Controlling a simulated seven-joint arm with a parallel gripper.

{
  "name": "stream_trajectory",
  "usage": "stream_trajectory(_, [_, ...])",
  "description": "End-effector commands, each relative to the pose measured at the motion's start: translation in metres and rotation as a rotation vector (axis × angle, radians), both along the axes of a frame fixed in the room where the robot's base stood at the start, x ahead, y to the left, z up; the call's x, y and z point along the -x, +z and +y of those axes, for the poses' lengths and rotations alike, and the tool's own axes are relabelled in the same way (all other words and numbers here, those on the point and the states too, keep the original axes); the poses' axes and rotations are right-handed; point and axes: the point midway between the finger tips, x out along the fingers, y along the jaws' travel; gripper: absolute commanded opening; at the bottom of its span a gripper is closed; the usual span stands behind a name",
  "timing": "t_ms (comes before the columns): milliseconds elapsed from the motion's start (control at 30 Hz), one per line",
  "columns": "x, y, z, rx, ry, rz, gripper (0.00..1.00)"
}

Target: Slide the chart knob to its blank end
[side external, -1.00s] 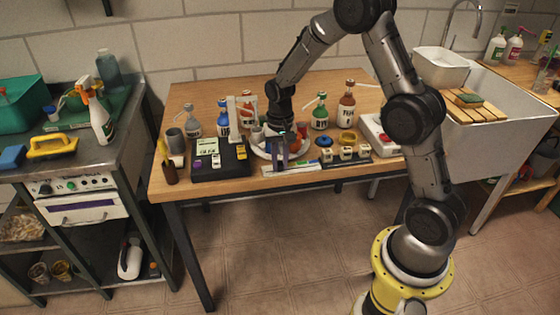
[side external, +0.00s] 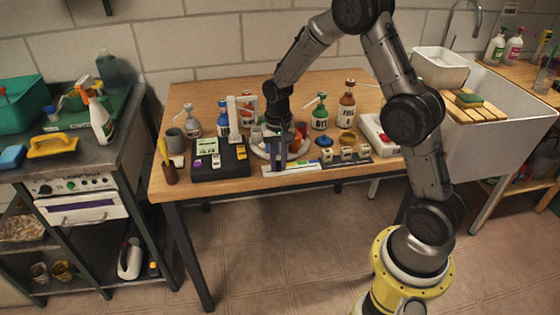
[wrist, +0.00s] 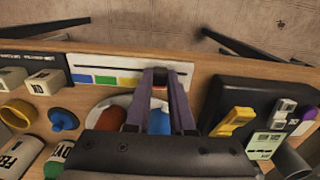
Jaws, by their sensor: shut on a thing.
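The chart (wrist: 105,65) is a white strip at the table's front edge, with a dark slot line and blue, green and yellow blocks. In the side view the chart (side external: 305,167) lies in front of the round plate. My gripper (wrist: 160,78) comes down over the right part of the chart in the wrist view, past the yellow block. Its fingers are shut on the small dark knob (wrist: 160,87), mostly hidden between them. In the side view my gripper (side external: 277,165) is at the chart's left part. The fingers hide the chart's surface beneath them.
A black device (side external: 222,162) with coloured switches stands just left of the chart. A block row (side external: 346,154) stands to the right. Several bottles, including a green one (side external: 320,115), stand behind. A blue knobbed thing (wrist: 63,119) is near the plate.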

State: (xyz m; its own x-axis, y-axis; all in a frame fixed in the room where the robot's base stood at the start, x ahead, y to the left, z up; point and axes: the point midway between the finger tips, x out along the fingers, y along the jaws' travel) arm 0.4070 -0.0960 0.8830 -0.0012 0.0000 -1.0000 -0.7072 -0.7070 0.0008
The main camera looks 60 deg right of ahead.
Motion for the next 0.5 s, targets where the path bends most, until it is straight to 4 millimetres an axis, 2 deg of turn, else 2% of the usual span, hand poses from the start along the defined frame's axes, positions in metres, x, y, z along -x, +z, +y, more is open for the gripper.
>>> stream_trajectory(200, [-0.023, 0.001, 0.022, 0.001, 0.003, -0.005, 0.0])
stream_trajectory(500, [-0.026, 0.002, 0.025, -0.001, 0.0, -0.008, 0.0])
